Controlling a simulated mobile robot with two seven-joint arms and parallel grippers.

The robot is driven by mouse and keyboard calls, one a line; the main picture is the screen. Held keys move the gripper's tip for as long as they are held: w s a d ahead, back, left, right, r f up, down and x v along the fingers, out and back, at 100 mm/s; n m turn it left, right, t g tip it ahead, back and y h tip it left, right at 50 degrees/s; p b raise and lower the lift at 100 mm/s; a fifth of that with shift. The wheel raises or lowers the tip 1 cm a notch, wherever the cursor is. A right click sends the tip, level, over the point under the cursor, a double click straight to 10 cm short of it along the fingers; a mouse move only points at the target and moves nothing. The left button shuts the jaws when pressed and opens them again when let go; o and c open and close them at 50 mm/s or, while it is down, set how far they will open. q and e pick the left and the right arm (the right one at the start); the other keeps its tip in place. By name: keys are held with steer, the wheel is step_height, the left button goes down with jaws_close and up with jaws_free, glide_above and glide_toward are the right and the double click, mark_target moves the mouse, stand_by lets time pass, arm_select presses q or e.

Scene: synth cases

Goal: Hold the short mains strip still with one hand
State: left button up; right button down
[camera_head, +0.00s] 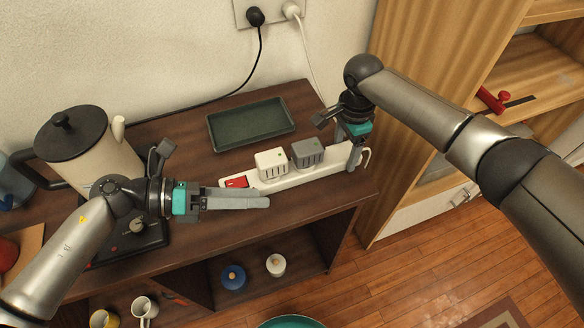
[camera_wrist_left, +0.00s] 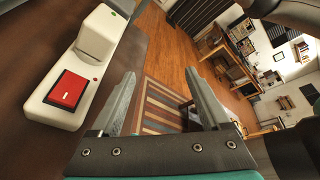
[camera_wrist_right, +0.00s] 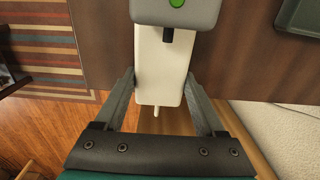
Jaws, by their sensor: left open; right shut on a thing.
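The short white mains strip (camera_head: 334,169) lies on the brown cabinet top near its front edge. It has a red switch (camera_head: 236,182) at its left end, and a white adapter (camera_head: 270,164) and a grey adapter (camera_head: 307,152) plugged in. My right gripper (camera_head: 355,160) is shut on the strip's right end; in the right wrist view the white end (camera_wrist_right: 160,65) sits between both fingers. My left gripper (camera_head: 265,199) is open and empty, in front of the strip's switch end. In the left wrist view the red switch (camera_wrist_left: 67,90) shows left of the fingers.
A dark green tray (camera_head: 250,124) lies behind the strip. A large cream jug with a black lid (camera_head: 78,125) stands at the left. A wall socket (camera_head: 274,12) holds a black and a white plug. The shelf below holds small pots (camera_head: 234,277). A wooden cupboard (camera_head: 410,60) stands right.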

mark_target(263, 159)
arm_select(q)
steer(key=w+a+m+y, duration=0.1)
steer(key=w+a+m, duration=0.1)
steer(key=w+a+r+m+t+y, duration=0.1)
steer(key=w+a+m, duration=0.1)
steer(key=m, duration=0.1)
steer(key=w+a+r+m+y, duration=0.1)
steer(key=w+m, duration=0.1)
steer(key=shift+a+m+t, duration=0.3)
steer(key=shift+a, duration=0.1)
steer(key=shift+x, duration=4.45)
steer(key=shift+a, duration=0.1)
jaws_close()
steer(key=shift+w, duration=0.1)
steer(key=shift+r, duration=0.1)
steer(key=shift+r, duration=0.55)
steer(key=shift+r, duration=0.25)
steer(key=shift+r, duration=0.75)
